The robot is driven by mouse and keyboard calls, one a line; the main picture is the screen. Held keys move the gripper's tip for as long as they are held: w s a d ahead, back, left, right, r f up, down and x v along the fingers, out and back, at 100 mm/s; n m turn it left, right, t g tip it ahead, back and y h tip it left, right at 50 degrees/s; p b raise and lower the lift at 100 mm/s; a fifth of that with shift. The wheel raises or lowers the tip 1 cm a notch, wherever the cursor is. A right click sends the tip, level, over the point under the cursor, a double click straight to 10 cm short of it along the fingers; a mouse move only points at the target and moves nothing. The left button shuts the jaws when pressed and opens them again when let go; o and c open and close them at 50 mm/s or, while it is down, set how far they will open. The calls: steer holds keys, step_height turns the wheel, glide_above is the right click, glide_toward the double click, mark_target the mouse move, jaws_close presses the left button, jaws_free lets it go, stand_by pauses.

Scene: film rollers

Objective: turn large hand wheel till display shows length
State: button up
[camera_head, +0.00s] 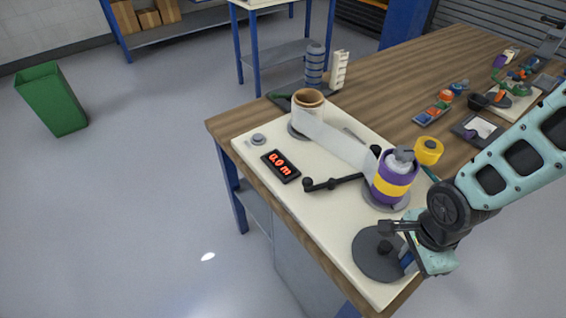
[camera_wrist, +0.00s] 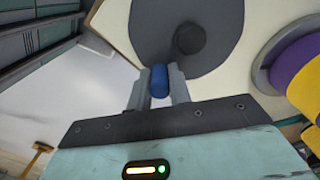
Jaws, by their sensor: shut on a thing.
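The large hand wheel (camera_head: 373,262) is a dark grey disc at the near end of the white board. It also fills the top of the wrist view (camera_wrist: 215,55), with a dark hub at its middle. My gripper (camera_head: 406,256) is over the wheel's right edge. In the wrist view my gripper (camera_wrist: 160,84) is shut on the wheel's blue handle (camera_wrist: 159,80), one finger on each side. The display (camera_head: 281,166) is a black box on the board with red digits reading 0.0 m.
A film strip (camera_head: 342,145) runs from a brown-cored roll (camera_head: 307,104) to a purple and yellow roller (camera_head: 394,180). A black bar (camera_head: 335,183) lies between display and roller. A yellow roll (camera_head: 428,151) stands behind it. Tools and parts crowd the table's right side.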

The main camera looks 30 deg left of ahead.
mark_target(397, 239)
steer(key=shift+w+a, duration=0.1)
steer(key=shift+w, duration=0.9)
steer(key=shift+w+a, duration=0.3)
steer(key=shift+w, duration=0.2)
steer(key=shift+w+a, duration=0.25)
steer(key=shift+w, duration=0.25)
steer(key=shift+a, duration=0.1)
steer(key=shift+w+a, duration=0.6)
steer(key=shift+a, duration=0.3)
